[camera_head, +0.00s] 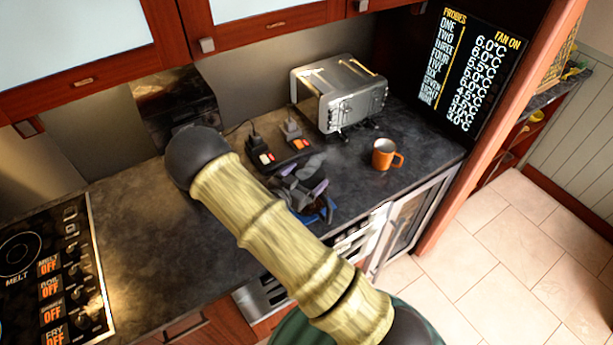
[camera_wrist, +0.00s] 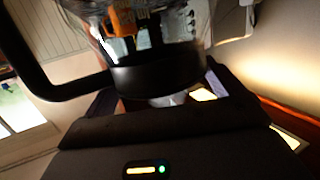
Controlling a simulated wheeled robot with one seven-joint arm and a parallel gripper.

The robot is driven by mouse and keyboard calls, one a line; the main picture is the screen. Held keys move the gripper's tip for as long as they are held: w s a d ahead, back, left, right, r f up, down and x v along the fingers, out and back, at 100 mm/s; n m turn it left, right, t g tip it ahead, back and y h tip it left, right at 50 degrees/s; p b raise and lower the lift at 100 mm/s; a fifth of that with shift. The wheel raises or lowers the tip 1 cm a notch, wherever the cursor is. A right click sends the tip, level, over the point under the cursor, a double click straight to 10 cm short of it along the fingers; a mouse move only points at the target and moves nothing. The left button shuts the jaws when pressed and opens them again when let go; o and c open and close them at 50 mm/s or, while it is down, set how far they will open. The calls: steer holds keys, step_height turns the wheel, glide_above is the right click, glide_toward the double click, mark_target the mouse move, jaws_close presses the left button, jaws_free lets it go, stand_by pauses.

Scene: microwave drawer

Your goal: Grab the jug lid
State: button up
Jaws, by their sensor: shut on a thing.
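In the wrist view a clear jug (camera_wrist: 175,38) fills the top middle, with a black handle (camera_wrist: 40,85) curving down its left side. A broad black round band, which I take for the jug lid (camera_wrist: 155,82), is at the near end of the clear body. My gripper (camera_head: 308,193) is low over the counter in the head view, its purple-edged fingers close together. In the wrist view its fingers lie on either side of the black band and are shut on it. The contact points are dark and partly hidden. The jug is hard to make out in the head view.
An orange mug (camera_head: 384,154) and a silver toaster (camera_head: 341,93) stand on the dark counter (camera_head: 400,185) near my gripper. A cooktop (camera_head: 45,265) is at left. A door (camera_head: 405,230) stands open below.

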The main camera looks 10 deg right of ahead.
mark_target(305, 178)
steer(key=shift+r, duration=0.15)
step_height(305, 178, up, 10)
steer(key=b, duration=0.3)
